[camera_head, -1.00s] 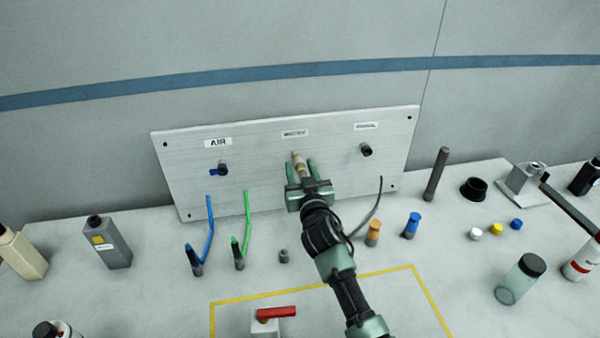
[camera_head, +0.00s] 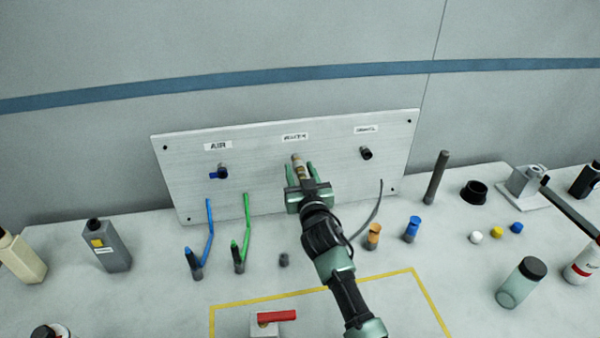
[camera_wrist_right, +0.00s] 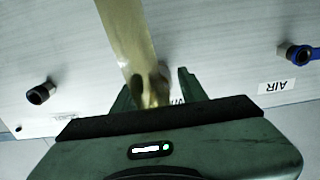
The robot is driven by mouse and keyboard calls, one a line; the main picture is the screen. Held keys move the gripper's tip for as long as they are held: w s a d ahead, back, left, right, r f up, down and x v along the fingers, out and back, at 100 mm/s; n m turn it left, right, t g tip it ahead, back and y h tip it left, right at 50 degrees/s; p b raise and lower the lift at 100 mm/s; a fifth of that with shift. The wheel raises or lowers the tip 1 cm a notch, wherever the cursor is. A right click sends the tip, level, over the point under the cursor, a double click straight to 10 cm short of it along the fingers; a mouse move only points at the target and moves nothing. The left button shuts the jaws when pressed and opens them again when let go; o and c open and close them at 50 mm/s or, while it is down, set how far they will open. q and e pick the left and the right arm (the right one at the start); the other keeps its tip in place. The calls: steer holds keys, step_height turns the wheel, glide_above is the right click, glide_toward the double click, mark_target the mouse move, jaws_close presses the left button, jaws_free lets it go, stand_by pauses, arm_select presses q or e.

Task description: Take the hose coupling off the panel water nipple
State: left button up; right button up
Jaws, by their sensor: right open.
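The panel (camera_head: 255,190) stands upright at the back of the bench. A tan, brass-coloured coupling (camera_head: 299,165) sits at its middle port, under a small label. The water nipple itself is hidden behind it. My right gripper (camera_head: 301,172) is open at the coupling, with one finger on each side. My left gripper is not in view.
Dark ports flank the middle one: the AIR port (camera_head: 222,171) and a right port (camera_head: 366,153). Blue (camera_head: 209,230) and green (camera_head: 246,220) hoses stand left of my arm, a dark hose (camera_head: 374,215) right of it. A red-handled block (camera_head: 276,317) sits in front.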

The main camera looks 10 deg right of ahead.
jaws_close()
steer(key=shift+s, duration=0.4)
steer(key=shift+s+p, duration=1.25)
steer(key=shift+s, duration=1.35)
